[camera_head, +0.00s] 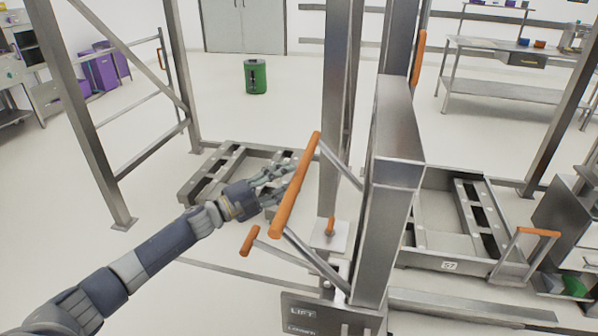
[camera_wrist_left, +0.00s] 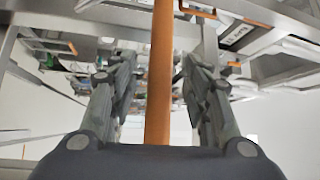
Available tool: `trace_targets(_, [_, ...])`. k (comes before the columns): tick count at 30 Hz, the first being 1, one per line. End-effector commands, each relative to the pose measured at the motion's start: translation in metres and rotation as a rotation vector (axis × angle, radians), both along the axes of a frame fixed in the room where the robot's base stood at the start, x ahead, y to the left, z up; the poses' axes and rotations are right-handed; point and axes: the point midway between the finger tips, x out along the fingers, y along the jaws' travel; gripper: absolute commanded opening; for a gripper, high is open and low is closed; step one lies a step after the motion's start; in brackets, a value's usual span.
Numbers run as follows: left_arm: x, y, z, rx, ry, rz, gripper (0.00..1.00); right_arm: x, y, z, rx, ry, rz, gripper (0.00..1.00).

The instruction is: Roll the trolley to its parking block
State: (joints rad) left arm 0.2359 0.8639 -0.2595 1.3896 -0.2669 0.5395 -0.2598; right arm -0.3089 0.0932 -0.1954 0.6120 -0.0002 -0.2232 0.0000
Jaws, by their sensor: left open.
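My left gripper (camera_head: 277,181) reaches in from the left with its fingers open at a long tilted orange handle bar (camera_head: 297,185). The bar is fixed by metal arms to a grey post marked LIFT. In the left wrist view the bar (camera_wrist_left: 160,70) runs between the two open fingers, with a gap on each side. I cannot tell which thing is the parking block. My right gripper is out of view.
A tall metal post (camera_head: 395,130) stands right of the bar. A smaller orange lever (camera_head: 250,240) is below my gripper. A low grey slotted frame (camera_head: 203,188) lies on the floor behind it. A green bin (camera_head: 255,77) stands farther back, with free floor around it.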

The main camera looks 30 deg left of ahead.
Motion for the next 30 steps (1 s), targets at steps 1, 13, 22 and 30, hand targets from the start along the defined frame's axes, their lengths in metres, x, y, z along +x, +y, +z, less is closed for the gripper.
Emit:
trace_targets(1, [0.007, -0.004, 0.003, -0.001, -0.002, 0.000, 0.45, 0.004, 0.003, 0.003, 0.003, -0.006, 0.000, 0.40])
trace_targets(13, [0.038, -0.022, 0.006, 0.000, 0.001, 0.000, 0.45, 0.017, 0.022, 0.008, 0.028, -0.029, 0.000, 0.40])
trace_targets(22, [0.039, -0.023, 0.006, 0.000, 0.002, 0.001, 0.45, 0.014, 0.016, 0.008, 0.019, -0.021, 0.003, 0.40])
trace_targets(30, [0.039, -0.023, 0.005, 0.000, 0.002, 0.001, 0.00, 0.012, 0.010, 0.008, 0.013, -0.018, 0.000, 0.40])
